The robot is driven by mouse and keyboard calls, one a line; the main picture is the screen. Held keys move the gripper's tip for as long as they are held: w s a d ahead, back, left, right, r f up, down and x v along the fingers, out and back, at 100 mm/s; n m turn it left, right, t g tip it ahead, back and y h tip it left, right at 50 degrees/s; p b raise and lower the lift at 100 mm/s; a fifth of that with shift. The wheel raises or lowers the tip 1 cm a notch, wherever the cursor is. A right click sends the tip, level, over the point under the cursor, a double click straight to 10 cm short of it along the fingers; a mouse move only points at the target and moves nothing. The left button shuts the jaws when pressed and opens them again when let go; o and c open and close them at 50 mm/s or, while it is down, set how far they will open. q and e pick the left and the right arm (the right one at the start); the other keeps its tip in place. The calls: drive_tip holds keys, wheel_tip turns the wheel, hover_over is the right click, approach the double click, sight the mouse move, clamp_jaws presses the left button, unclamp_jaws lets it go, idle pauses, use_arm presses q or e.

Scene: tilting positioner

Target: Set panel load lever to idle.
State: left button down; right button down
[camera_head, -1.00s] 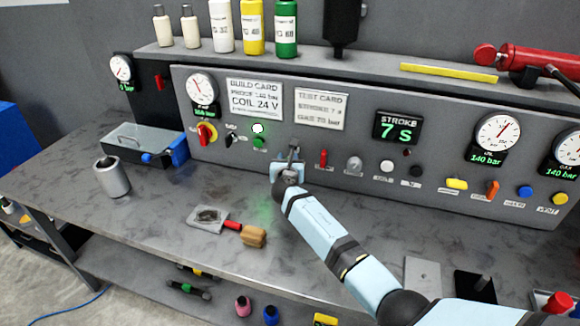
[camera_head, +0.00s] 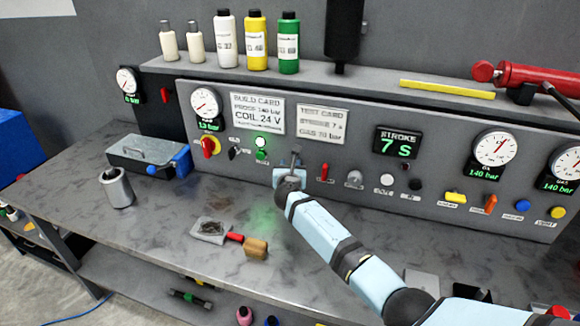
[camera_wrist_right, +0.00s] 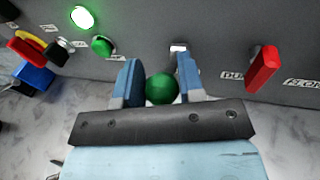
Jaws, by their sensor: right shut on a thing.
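The load lever is on the front panel, low and near its middle; its stem and mount show in the head view (camera_head: 296,160). In the right wrist view its round green knob (camera_wrist_right: 160,88) sits between the two blue fingers. My right gripper (camera_head: 287,178) is at the lever, and in the wrist view its fingers (camera_wrist_right: 158,85) are shut on the knob. The gripper hides the knob and part of the lever in the head view. The lever's label and exact setting cannot be read. My left gripper is not in view.
A lit lamp (camera_wrist_right: 82,18) and green button (camera_wrist_right: 102,45) are left of the lever. A red switch (camera_wrist_right: 263,68) is close on its right.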

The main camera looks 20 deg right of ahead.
drive_tip(key=shift+w+d+r, duration=0.1)
drive_tip(key=shift+d+r, duration=0.1)
idle(0.4)
drive_tip(key=c, duration=1)
unclamp_jaws()
drive_tip(key=shift+c, duration=0.2)
drive_tip(key=shift+o, duration=1.3)
drive_tip(key=shift+f, duration=0.2)
drive_tip(key=shift+s+a, duration=0.25)
drive_tip(key=shift+s, duration=0.35)
drive_tip(key=v, duration=1.2)
drive_tip(key=shift+s, duration=0.3)
drive_tip(key=shift+r, duration=0.15)
